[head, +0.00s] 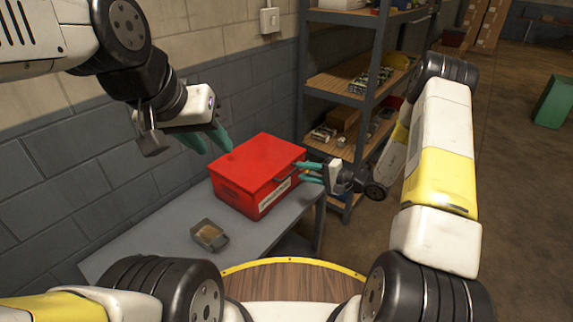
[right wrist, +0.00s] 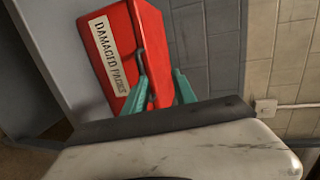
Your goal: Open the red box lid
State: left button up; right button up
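The red box (head: 262,160) stands on the grey table with its lid shut. It also shows in the right wrist view (right wrist: 110,55), with a white label reading "DAMAGED PACKS" on its front and a dark handle or latch by the lid edge. My right gripper (head: 299,171) has its teal fingers apart at the box's right side, close to the lid edge; in the right wrist view (right wrist: 160,74) one finger overlaps the box and the other is past its edge. I cannot tell whether they touch. My left gripper (head: 217,150) is open and empty above the box's left back corner.
A small metal tray (head: 209,235) with brownish contents sits on the table (head: 150,238) in front of the box. A shelf rack (head: 340,85) with several items stands behind and right of the box. A block wall (head: 255,95) runs behind the table.

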aim_at(290, 174)
jog(key=shift+m+t+h, duration=0.4)
jog(key=shift+m+t, duration=0.1)
jog(key=shift+t, duration=0.1)
jog(key=w+a+f, duration=0.5)
jog(key=shift+a+f, duration=0.15)
jog(key=shift+f, duration=0.1)
jog(key=c, duration=0.6)
jog(key=shift+s, duration=0.1)
grip_shut()
